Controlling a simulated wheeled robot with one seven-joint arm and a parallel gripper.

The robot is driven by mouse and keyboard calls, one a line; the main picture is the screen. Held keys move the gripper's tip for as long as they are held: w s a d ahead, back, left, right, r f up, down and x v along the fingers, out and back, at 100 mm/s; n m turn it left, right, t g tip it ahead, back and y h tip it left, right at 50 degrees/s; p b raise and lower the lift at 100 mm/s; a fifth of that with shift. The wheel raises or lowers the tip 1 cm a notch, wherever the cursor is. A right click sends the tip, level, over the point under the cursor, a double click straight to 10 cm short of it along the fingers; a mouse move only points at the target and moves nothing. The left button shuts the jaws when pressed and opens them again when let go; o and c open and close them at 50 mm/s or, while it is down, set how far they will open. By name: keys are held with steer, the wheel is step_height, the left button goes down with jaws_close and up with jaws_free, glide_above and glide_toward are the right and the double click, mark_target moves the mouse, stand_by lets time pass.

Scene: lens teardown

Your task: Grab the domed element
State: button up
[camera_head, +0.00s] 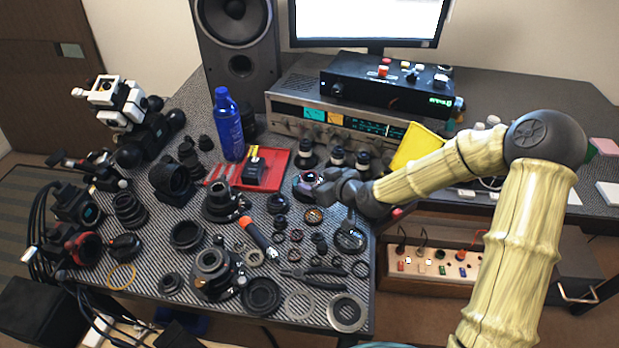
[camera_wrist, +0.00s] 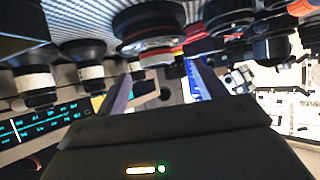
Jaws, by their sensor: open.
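My gripper (camera_head: 308,188) is open above the right part of the workbench, its fingers pointing left. In the wrist view its two fingers (camera_wrist: 163,80) stand apart with nothing held between them. A round glass piece with a purple glint (camera_head: 307,178) is right at the fingers in the head view, partly hidden by them. In the wrist view a dark round lens part with a pale and red rim (camera_wrist: 150,28) is beyond the fingertips, near the top. A small lens with an orange glint (camera_head: 313,215) lies just below the gripper. I cannot tell for certain which piece is the domed element.
Lens rings and barrels crowd the mat (camera_head: 225,296). A red tray (camera_head: 275,160), a blue bottle (camera_head: 229,125) and several dark and white knobbed cylinders (camera_head: 337,156) stand behind. An orange-handled tool (camera_head: 258,236) and pliers (camera_head: 313,277) lie in front. Little free room shows.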

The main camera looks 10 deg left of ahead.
mark_target(309, 177)
steer(key=shift+x, duration=1.25)
steer(key=shift+w+d, duration=0.1)
steer(key=shift+d, duration=0.05)
steer(key=shift+c, duration=0.4)
steer(key=c, duration=1)
